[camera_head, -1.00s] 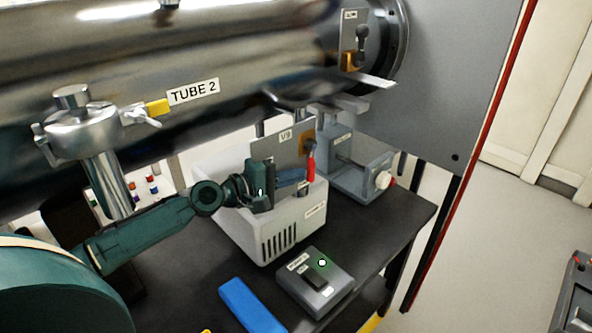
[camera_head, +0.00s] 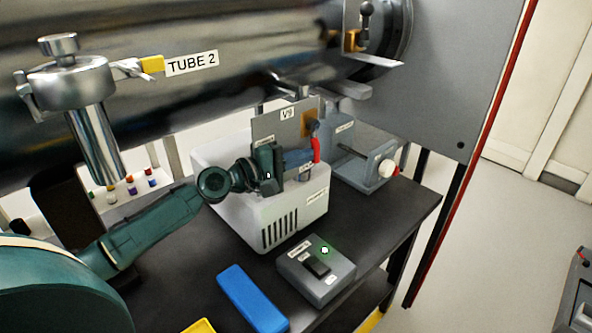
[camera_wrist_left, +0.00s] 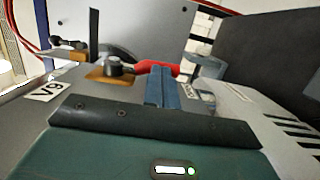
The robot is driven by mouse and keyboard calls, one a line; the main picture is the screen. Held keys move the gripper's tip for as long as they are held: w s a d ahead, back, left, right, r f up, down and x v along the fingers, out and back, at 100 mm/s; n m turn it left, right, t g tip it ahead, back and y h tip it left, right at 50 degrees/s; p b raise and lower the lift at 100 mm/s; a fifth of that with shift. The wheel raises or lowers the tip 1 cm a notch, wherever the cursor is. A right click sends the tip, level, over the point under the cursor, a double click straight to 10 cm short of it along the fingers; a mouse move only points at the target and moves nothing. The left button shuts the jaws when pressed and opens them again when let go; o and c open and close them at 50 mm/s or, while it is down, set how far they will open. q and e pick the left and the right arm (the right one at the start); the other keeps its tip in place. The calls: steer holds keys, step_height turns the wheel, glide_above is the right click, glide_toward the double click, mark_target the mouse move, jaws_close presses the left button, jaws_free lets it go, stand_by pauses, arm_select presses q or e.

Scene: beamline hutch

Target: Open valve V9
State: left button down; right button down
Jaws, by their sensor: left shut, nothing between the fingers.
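Valve V9 sits on a grey upright panel (camera_head: 270,124) labelled V9, above a white-grey box. Its red lever (camera_head: 316,150) hangs roughly straight down from a dark hub on a brass-coloured block (camera_head: 308,122). My left gripper (camera_head: 308,157) is shut and empty, its blue fingers reaching in front of the panel to the lever. In the left wrist view the fingertips (camera_wrist_left: 160,72) overlap the red lever (camera_wrist_left: 140,68); I cannot tell whether they touch it. The V9 label (camera_wrist_left: 47,91) shows there too. My right gripper is not in view.
A large steel tube (camera_head: 120,100) labelled TUBE 2 runs above. On the dark bench (camera_head: 395,215) are the white-grey box (camera_head: 290,215), a grey switch box (camera_head: 318,278) with a green light, a blue block (camera_head: 252,298) and a grey device with a white knob (camera_head: 386,168).

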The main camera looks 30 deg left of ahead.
arm_select(q)
steer(key=shift+w+r+t, duration=0.1)
steer(key=shift+r+t, duration=0.05)
steer(key=shift+t, duration=0.15)
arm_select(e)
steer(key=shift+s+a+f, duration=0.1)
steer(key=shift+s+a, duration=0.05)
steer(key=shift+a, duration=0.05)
arm_select(q)
steer(key=b+v, duration=0.4)
steer(key=v, duration=0.9)
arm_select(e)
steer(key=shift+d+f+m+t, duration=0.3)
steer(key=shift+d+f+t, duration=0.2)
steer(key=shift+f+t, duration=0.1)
